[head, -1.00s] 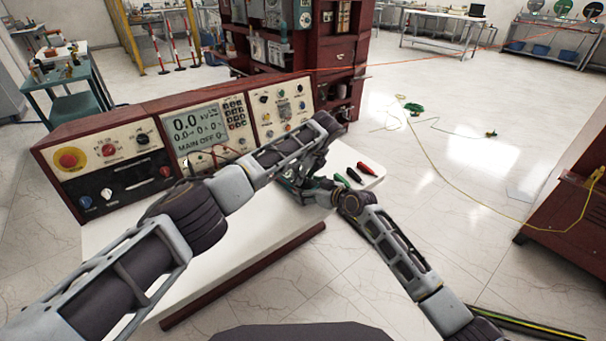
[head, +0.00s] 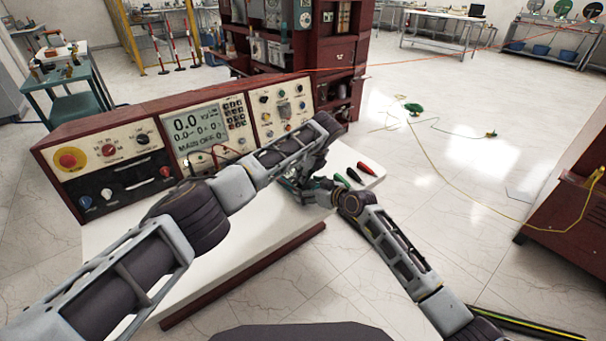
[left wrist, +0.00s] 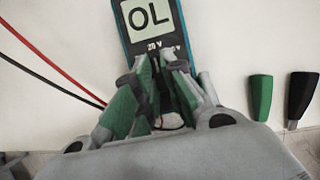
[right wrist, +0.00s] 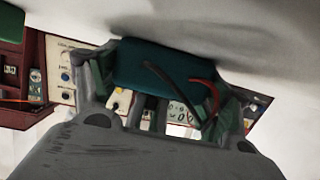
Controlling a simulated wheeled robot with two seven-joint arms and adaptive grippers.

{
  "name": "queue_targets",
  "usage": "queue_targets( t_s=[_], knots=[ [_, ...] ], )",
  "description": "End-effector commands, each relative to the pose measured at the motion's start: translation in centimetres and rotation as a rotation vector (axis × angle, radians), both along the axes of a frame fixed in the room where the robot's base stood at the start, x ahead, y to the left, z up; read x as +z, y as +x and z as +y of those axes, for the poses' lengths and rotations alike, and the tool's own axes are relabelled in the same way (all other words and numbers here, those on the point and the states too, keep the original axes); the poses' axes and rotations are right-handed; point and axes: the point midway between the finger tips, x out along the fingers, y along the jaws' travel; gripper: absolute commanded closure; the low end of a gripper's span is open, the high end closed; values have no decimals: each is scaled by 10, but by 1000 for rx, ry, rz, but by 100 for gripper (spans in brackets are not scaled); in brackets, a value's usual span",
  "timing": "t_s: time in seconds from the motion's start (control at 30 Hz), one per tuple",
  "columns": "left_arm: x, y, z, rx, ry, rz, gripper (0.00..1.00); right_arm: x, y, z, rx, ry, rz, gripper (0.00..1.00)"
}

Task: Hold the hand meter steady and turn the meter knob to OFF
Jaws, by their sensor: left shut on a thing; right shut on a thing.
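The hand meter (left wrist: 135,40) is a dark body with blue edges, and its screen (left wrist: 148,14) reads OL. My left gripper (left wrist: 158,75) is shut at the meter's face below the screen. Its fingertips hide the knob between them, so the knob's pointer cannot be read. In the right wrist view the teal end of the meter (right wrist: 160,68) sits between the two fingers of my right gripper (right wrist: 162,85), which is shut on the body. In the head view my arms mostly hide the meter, with my left gripper (head: 304,172) over my right gripper (head: 318,190).
The control console (head: 185,128) stands along the back of the white table (head: 245,228). Red and black leads (left wrist: 45,55) run to the meter from the left. A green probe or clip (left wrist: 260,97) and a black one (left wrist: 301,97) lie right of it. The front of the table is clear.

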Motion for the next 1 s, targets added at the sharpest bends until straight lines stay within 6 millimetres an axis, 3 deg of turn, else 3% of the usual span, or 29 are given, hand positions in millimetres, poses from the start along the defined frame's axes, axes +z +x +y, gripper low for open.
queue_targets(
  t_s=[1.0],
  knots=[
    [0, 5, 2, 244, 1, -8, 100, 0, -2, 3, 6, 0, 0, 61]
  ],
)
